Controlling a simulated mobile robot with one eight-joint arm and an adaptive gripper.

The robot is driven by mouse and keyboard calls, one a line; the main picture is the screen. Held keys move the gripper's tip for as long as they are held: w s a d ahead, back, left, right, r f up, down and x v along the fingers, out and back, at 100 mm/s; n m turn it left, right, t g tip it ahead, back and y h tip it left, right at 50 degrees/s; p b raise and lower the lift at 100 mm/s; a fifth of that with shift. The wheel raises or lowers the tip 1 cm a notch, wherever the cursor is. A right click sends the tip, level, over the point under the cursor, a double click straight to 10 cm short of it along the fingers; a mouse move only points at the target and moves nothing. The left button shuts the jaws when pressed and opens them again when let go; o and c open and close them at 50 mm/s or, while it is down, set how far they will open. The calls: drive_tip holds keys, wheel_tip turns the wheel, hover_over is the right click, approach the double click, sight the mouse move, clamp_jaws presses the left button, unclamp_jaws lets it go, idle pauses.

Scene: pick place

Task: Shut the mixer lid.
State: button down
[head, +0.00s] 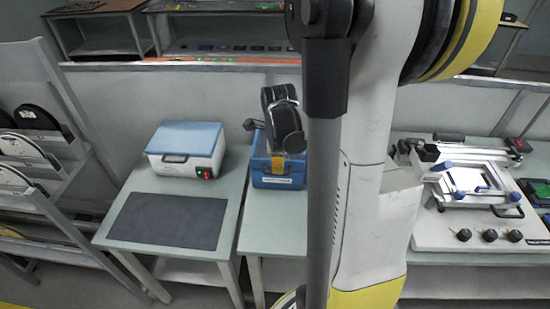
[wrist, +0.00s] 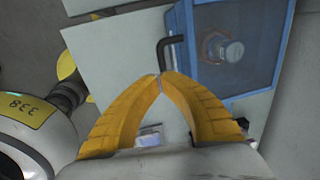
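The blue mixer (head: 292,181) stands on the middle bench in the head view, partly hidden behind my arm and gripper. In the wrist view its blue body (wrist: 284,45) is at the upper right, with a round jar-like part visible inside the blue frame. A bent black handle (wrist: 163,50) sticks out from its left edge. My gripper (wrist: 161,77) has its yellow fingertips together just below the handle, with nothing visible between them; I cannot tell whether they touch it. In the head view my gripper (head: 278,164) is in front of the mixer. The lid's angle is unclear.
A white box with a blue top (head: 188,138) and a dark mat (head: 168,220) are on the left bench. A white printing fixture (head: 470,190) with knobs stands on the right bench. A rack (head: 45,150) is at the far left. Shelves run along the back.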

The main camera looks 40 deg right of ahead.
wheel_tip(320, 180, down, 3)
drive_tip(key=shift+w+d+r+b, duration=0.15)
drive_tip(key=shift+r+b, duration=0.05)
drive_tip(key=shift+b, duration=0.1)
wheel_tip(320, 180, down, 2)
drive_tip(key=shift+f+b, duration=0.2)
drive_tip(key=shift+b, duration=0.8)
drive_tip(key=shift+r, duration=0.15)
wheel_tip(320, 180, up, 14)
drive_tip(key=s+a+p, duration=0.1)
drive_tip(key=a+p, duration=0.1)
drive_tip(key=p, duration=0.4)
drive_tip(key=shift+s+f, duration=0.2)
drive_tip(key=shift+s, duration=0.2)
